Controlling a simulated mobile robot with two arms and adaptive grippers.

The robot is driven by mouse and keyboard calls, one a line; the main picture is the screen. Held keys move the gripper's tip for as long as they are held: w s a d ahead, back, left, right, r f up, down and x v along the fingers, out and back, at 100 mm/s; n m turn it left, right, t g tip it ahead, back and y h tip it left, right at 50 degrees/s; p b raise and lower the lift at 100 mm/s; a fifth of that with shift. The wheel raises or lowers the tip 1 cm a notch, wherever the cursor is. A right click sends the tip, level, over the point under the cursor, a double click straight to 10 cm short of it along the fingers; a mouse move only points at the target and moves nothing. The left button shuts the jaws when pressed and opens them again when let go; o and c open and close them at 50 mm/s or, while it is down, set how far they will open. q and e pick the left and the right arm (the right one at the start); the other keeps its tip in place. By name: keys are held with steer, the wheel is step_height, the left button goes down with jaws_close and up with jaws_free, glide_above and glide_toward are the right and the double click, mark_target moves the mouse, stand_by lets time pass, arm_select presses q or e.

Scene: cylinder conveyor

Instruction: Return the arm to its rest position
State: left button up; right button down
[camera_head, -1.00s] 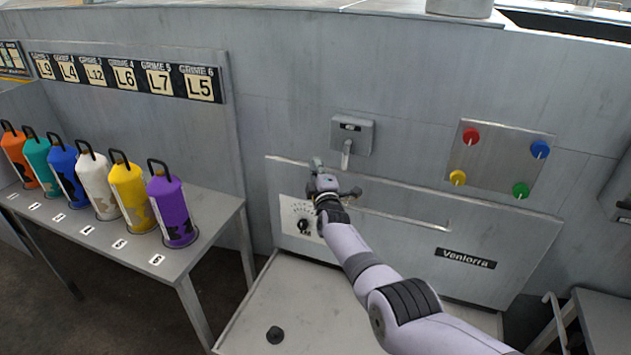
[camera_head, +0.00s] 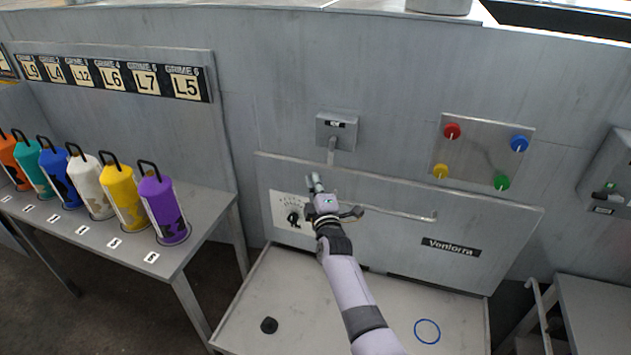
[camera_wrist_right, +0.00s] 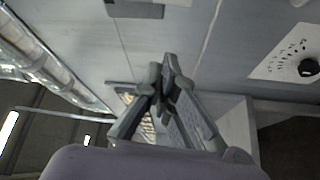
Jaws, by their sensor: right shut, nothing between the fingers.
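My right arm reaches up from the bottom of the head view. Its right gripper (camera_head: 314,182) is in front of the grey Ventorra panel (camera_head: 480,225), just right of the dial (camera_head: 293,217) and below the wall lever box (camera_head: 337,131). In the wrist view the fingers of the right gripper (camera_wrist_right: 166,75) come together at their tips with nothing between them. The dial also shows in the wrist view (camera_wrist_right: 309,67), at the right. My left gripper is not in view.
Several coloured cylinders, such as the purple one (camera_head: 164,208), stand on a side table (camera_head: 222,208) at left. A board with coloured knobs (camera_head: 484,150) is on the wall.

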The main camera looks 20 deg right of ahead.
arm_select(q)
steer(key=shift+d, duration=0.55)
